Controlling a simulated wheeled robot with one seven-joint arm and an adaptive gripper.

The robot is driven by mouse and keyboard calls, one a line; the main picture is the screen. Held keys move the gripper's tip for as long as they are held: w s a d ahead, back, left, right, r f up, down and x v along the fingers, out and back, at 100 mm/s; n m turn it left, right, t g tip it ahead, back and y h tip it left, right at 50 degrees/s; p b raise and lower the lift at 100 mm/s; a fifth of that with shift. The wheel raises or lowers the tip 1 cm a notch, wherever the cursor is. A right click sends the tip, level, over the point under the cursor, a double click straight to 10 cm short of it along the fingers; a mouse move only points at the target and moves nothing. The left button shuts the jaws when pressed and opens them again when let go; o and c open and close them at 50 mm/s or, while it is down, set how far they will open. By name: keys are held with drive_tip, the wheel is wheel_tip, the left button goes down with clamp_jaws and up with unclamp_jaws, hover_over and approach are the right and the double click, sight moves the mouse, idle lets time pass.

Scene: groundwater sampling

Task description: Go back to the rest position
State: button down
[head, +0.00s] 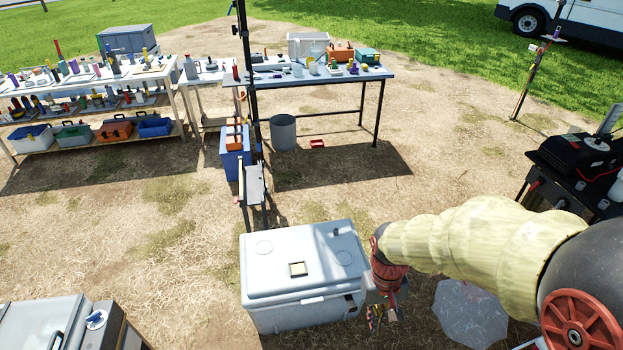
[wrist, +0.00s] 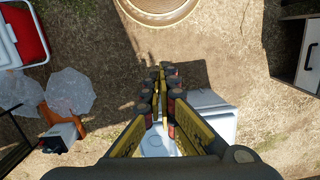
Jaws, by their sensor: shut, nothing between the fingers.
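My arm reaches in from the right in the head view, in a pale yellow sleeve. My gripper (head: 384,314) hangs down beside the right end of a closed white cooler (head: 300,262). Its tips are small and hard to make out there. In the wrist view the yellow and dark fingers of my gripper (wrist: 167,70) come together at the tips with nothing held, above bare ground. Part of a white box (wrist: 215,108) shows behind the fingers; the rest is hidden by them.
A pale angular sheet (head: 468,312) lies right of the cooler. A black cart (head: 582,165) stands at the right. A blue-topped table (head: 310,76) and a stocked shelf (head: 95,80) stand behind. A dark pole (head: 250,95) rises behind the cooler. Open dirt lies between.

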drive_tip(key=s+d+r+t, duration=0.1)
drive_tip(key=s+r+t, duration=0.2)
drive_tip(key=r, duration=0.8)
drive_tip(key=s+d+r+m+t, duration=0.1)
drive_tip(key=s+d+r+t, duration=0.1)
drive_tip(key=r, duration=0.9)
drive_tip(key=shift+s+d+t, duration=0.25)
drive_tip(key=shift+s+t, duration=0.65)
drive_tip(key=shift+s, duration=0.3)
